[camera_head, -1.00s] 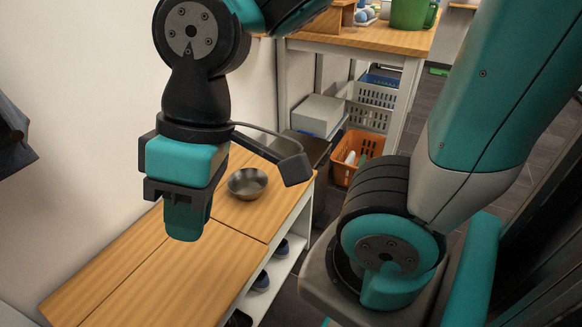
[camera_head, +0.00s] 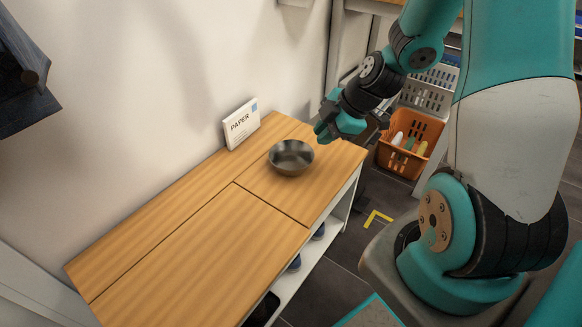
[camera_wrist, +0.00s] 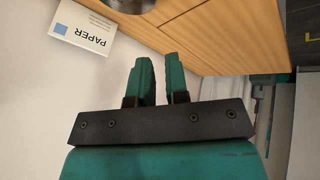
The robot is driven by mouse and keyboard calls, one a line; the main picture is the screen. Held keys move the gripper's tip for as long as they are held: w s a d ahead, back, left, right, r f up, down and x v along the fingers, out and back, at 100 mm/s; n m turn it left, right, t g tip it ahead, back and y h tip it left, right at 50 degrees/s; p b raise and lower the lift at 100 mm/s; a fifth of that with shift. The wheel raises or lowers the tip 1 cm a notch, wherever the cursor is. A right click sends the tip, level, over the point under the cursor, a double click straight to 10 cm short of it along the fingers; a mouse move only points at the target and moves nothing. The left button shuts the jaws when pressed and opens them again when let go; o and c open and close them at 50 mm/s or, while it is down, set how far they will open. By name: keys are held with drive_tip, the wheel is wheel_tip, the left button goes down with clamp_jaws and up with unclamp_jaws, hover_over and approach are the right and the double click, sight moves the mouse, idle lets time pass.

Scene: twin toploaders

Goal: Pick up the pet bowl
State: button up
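The pet bowl is a round grey metal bowl (camera_head: 291,157) standing upright on the wooden top of a low shoe bench (camera_head: 215,255). In the wrist view only a sliver of the bowl (camera_wrist: 129,4) shows at the top edge. My gripper (camera_head: 322,133) is just right of and behind the bowl in the head view, apart from it and above the bench's far end. In the wrist view its two teal fingers (camera_wrist: 160,75) stand apart with nothing between them, so it is open and empty.
A white box marked PAPER (camera_head: 241,124) stands on the bench against the wall, left of the bowl. An orange basket (camera_head: 409,143) with bottles is on the floor beyond the bench. Shoes sit on the shelf below. The front benchtop is clear.

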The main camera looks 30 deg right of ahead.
wheel_tip(320, 180, down, 4)
drive_tip(key=d, duration=0.3)
drive_tip(key=b, duration=0.3)
approach(292, 176)
drive_tip(key=shift+w+f+n+h, duration=0.15)
drive_tip(key=shift+f+n+h, duration=0.15)
drive_tip(key=shift+f+n, duration=0.15)
drive_tip(key=shift+b+x, duration=0.55)
drive_tip(key=shift+x, duration=2.6)
drive_tip(key=shift+w, duration=0.1)
clamp_jaws()
drive_tip(key=shift+r, duration=0.15)
